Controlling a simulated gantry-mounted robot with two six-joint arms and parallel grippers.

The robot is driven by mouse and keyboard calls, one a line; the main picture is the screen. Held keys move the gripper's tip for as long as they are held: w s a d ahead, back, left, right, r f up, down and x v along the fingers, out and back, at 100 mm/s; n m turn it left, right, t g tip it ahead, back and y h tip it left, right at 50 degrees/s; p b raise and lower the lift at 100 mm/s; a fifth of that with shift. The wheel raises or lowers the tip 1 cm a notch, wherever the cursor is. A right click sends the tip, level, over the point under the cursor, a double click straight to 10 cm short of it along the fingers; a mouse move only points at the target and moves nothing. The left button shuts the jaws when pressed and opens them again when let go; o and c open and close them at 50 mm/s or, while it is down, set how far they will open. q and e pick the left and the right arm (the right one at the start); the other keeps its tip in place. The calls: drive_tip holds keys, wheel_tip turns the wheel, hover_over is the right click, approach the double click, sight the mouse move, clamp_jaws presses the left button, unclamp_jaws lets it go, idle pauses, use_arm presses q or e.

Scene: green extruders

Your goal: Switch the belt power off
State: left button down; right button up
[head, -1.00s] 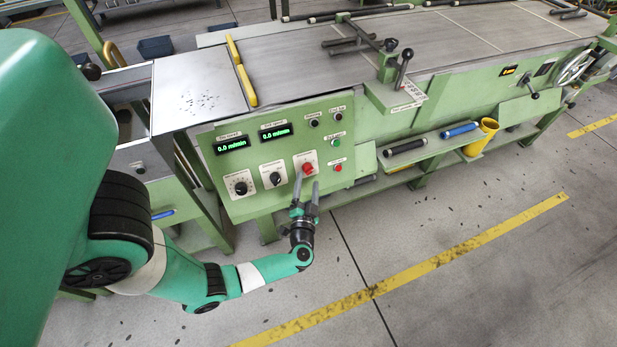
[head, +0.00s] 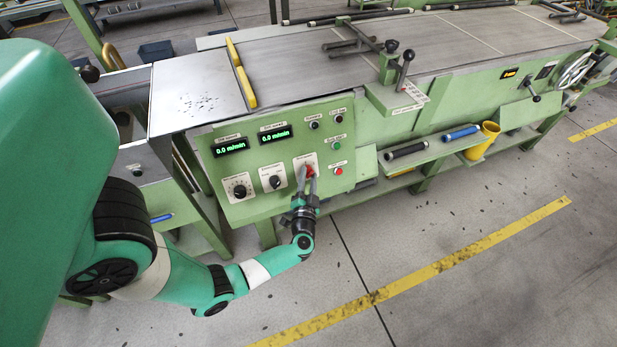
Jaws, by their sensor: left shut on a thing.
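The green control panel (head: 275,197) on the machine's front holds two displays, both reading 0.0 m/min. A red switch knob (head: 309,171) on a pale plate sits at the panel's lower right. My left gripper (head: 308,177) reaches up to it from below, with its two fingers on either side of the knob and shut on it. The fingers partly hide the knob, and its turn position cannot be read. Two black dials, the left dial (head: 240,191) and the right dial (head: 275,182), sit left of it. My right gripper is not in view.
A green button (head: 337,146) and a red button (head: 339,171) sit close to the right of the knob. A shelf (head: 432,149) with black and blue rolls and a yellow cup (head: 483,140) juts out farther right. The floor in front is clear.

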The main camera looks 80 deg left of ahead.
use_arm(q)
drive_tip(key=shift+f+n, duration=0.1)
drive_tip(key=shift+n, duration=0.3)
drive_tip(key=n+g+b, duration=0.1)
drive_tip(key=n+g+y+b, duration=0.1)
drive_tip(key=n, duration=0.1)
drive_tip(key=shift+w+f+n+y, duration=0.2)
drive_tip(key=shift+n+y, duration=0.1)
drive_tip(key=n+g+b, duration=0.2)
drive_tip(key=n, duration=0.1)
drive_tip(key=shift+w+f+n+y, duration=0.1)
drive_tip(key=shift+n+y, duration=0.3)
drive_tip(key=n+g+b, duration=0.3)
drive_tip(key=n, duration=0.2)
drive_tip(key=shift+w+g, duration=0.1)
drive_tip(key=shift+g, duration=0.2)
drive_tip(key=shift+w+n+g+h+b, duration=0.1)
drive_tip(key=shift+n+g+h+b, duration=0.2)
drive_tip(key=shift+n+g+b, duration=1.25)
drive_tip(key=shift+n+t+p, duration=0.35)
drive_tip(key=shift+n+p, duration=0.1)
drive_tip(key=shift+c, duration=2.3)
unclamp_jaws()
